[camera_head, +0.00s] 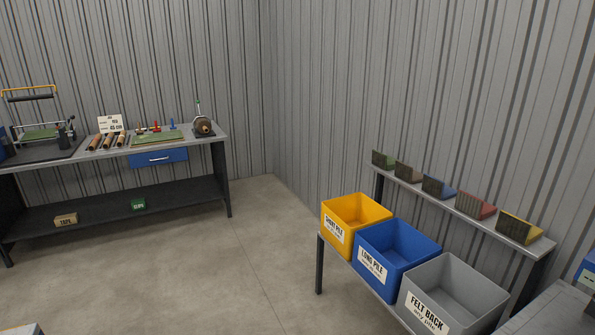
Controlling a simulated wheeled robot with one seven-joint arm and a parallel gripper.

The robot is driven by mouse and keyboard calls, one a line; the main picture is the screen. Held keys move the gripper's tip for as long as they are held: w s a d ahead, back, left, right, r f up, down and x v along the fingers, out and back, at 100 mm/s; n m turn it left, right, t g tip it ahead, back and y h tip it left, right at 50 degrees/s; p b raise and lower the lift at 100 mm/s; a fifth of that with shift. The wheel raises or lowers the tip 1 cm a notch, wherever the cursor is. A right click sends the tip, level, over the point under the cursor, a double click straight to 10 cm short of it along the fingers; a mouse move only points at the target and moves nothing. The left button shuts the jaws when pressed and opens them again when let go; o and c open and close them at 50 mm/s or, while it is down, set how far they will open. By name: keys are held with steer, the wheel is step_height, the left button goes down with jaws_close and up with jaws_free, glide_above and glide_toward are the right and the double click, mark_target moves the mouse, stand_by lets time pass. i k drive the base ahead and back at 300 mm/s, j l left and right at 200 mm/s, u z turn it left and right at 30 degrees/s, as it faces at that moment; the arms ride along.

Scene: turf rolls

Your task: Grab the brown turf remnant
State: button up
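A row of small upright turf-like pieces stands on a narrow shelf at the right. The brown one (408,173) is second from the left, between a green piece (384,160) and a blue piece (438,188). I cannot tell for certain which of these is the brown turf remnant. My gripper is not in view.
Yellow (355,217), blue (396,255) and grey (451,292) bins stand on a low rack before the shelf. The workbench (210,130) holds several brown tubes (108,141) and tools. Bare concrete floor (190,270) lies between bench and rack.

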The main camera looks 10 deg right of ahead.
mark_target(407, 173)
steer(key=i+z, duration=0.1)
steer(key=i, duration=0.4)
steer(key=i+j+z, duration=0.1)
steer(key=i, duration=0.35)
steer(key=i+j+z, duration=0.15)
steer(key=i, duration=0.35)
steer(key=i+j+z, duration=0.1)
steer(key=i, duration=0.35)
steer(key=i+j+z, duration=0.2)
steer(key=i, duration=0.3)
steer(key=i+j+z, duration=0.1)
steer(key=i+z, duration=0.15)
steer(key=i, duration=0.25)
steer(key=i+j+z, duration=0.2)
steer(key=i, duration=0.25)
steer(key=j, duration=0.1)
